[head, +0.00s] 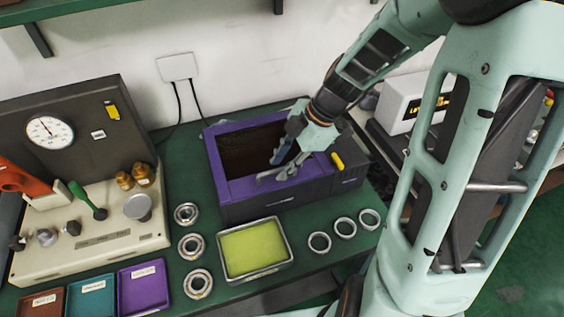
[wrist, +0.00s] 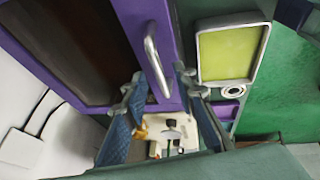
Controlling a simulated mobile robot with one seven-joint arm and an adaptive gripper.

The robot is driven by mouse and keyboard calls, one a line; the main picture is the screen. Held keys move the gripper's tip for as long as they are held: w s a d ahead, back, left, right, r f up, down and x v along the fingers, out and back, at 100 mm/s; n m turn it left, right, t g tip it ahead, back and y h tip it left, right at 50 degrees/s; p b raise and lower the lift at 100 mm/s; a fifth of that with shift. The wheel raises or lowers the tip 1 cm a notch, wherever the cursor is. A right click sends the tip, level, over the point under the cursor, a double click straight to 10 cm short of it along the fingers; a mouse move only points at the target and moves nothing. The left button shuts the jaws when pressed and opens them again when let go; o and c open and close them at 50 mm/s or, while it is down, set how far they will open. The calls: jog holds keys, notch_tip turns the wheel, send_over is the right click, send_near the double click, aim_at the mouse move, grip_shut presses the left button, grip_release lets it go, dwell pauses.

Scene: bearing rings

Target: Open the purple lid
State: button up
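The purple lid (head: 240,188) is a purple frame around a dark brown panel or opening on the dark box in the middle of the bench. I cannot tell whether the dark area is a pane or the inside. A silver bar handle (head: 275,175) is on the lid's front strip. In the wrist view the lid (wrist: 133,17) carries the handle (wrist: 153,65) just ahead of my fingers. My gripper (head: 283,158) is over the front of the lid, close to the handle. In the wrist view my gripper (wrist: 157,88) is open, with the handle's lower end between its tips; contact is unclear.
A yellow-green tray (head: 280,274) stands in front of the box. Several metal rings (head: 198,283) lie on both sides of it. A beige instrument (head: 115,240) with a gauge stands left. Small coloured trays (head: 143,287) lie front left. A white box (head: 405,100) is behind my arm.

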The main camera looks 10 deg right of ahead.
grip_shut()
dwell(0.3)
